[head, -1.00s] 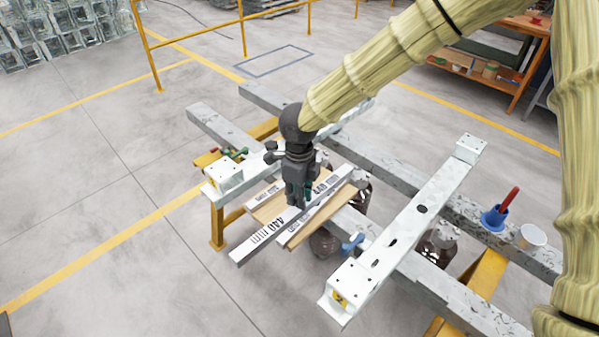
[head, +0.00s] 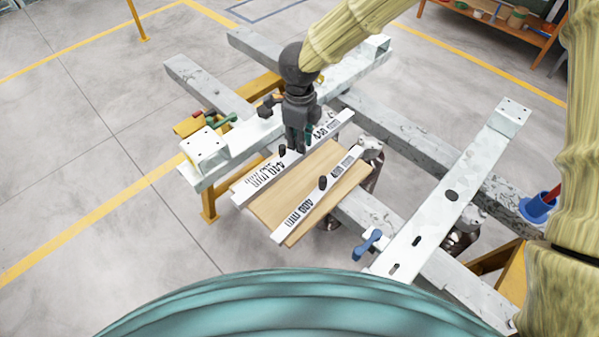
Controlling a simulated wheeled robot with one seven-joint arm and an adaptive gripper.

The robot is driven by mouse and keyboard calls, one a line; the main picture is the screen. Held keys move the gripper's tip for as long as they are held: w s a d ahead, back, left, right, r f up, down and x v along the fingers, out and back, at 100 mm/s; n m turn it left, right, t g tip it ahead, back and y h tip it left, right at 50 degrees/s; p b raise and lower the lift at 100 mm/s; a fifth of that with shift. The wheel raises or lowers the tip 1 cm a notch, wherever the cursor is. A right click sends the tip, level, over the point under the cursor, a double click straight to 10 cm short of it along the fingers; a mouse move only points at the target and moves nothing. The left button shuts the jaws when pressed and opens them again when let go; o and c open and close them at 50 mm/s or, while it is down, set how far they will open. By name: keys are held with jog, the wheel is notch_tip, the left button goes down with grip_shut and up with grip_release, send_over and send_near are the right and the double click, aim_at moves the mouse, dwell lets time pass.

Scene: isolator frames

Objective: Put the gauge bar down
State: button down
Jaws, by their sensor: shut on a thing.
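My gripper (head: 297,148) points down and is shut on a white gauge bar marked 440 mm (head: 252,185). The bar lies along the far-left long edge of a wooden board (head: 275,205). I cannot tell whether it rests on the board or hangs just above it. A second white bar, marked 400 mm (head: 290,225), lies along the board's near-right side, with a black knob (head: 323,183) on it. The two bars are roughly parallel, with bare wood between them. The fingers hide part of the held bar's middle.
White drilled beams stand left (head: 205,150) and right (head: 428,210) of the board, across grey rails (head: 370,215). A blue clamp handle (head: 367,245) is near the board's right end. A blue cup (head: 538,207) stands on the right rail. Yellow supports are below.

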jog(key=shift+s+f, duration=0.15)
jog(key=shift+f, duration=0.25)
jog(key=shift+f+p, duration=0.7)
jog(key=shift+f, duration=3.65)
jog(key=shift+f, duration=0.15)
jog(key=c, duration=1.3)
grip_release()
jog(key=shift+c, duration=0.2)
notch_tip(320, 180, up, 12)
jog(key=shift+r+b, duration=0.15)
jog(key=shift+b, duration=0.75)
